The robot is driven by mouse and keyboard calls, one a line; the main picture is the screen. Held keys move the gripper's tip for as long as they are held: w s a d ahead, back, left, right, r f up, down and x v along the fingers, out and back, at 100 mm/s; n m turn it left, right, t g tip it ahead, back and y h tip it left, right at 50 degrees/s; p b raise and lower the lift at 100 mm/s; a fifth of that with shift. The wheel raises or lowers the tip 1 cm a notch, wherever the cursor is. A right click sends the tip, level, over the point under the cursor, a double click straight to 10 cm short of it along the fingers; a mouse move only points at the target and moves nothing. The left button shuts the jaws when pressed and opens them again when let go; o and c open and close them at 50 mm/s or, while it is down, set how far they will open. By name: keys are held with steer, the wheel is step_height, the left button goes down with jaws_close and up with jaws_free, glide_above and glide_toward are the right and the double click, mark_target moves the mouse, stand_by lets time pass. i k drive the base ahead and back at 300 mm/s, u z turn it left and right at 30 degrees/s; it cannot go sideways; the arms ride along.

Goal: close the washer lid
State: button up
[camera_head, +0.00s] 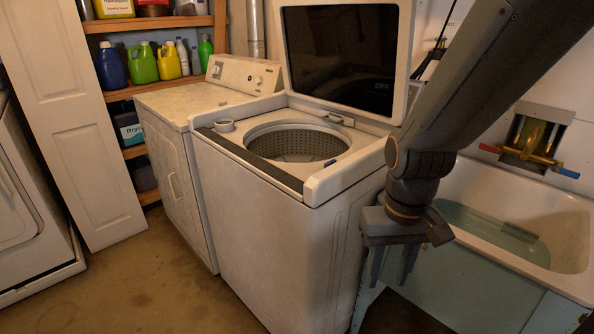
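The washer (260,225) is a white top-loader in the middle of the view. Its lid (340,55) stands raised at the back, a white frame around a dark glass panel. The round metal drum (297,140) is exposed and looks empty. My gripper (393,272) hangs fingers down at the washer's right front side, lower than its top and well below the lid. Its fingers look spread apart with nothing between them. My arm covers the area just right of the lid.
A white utility sink (560,220) with a brass faucet (530,150) is close on the right. A second white appliance (185,165) adjoins the washer on the left. Shelves with several bottles stand behind it. The floor (150,285) at front left is clear.

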mark_target(351, 57)
steer(key=u, duration=1.3)
steer(key=i, duration=0.55)
steer(key=z, duration=1.25)
